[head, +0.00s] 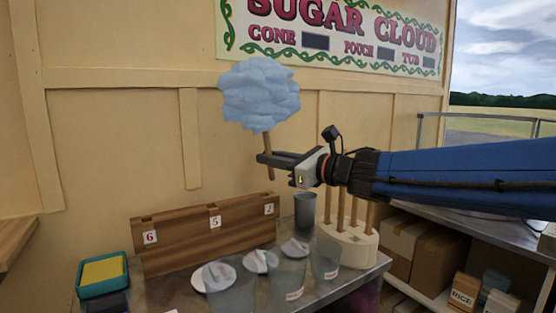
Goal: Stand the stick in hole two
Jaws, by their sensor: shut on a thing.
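My gripper (268,158) is shut on a wooden stick (270,173) that carries a big ball of blue candy floss (260,94). The stick is close to upright, with the floss above the jaws and its bare lower end just below them. It hangs in the air, apart from everything. Below it is a brown wooden rack (183,242) with white labels 6 (150,237), 5 (215,222) and 2 (269,209) from left to right. Label 2 is at the right end, below the stick in the picture. The holes themselves cannot be made out.
In front of the rack stand several clear cups (290,275) and pale round lids (295,248). A grey cup (305,211) and a cream block holding wooden sticks (352,249) stand right of it. A teal tub with a yellow top (103,275) is at left. A wall rises behind.

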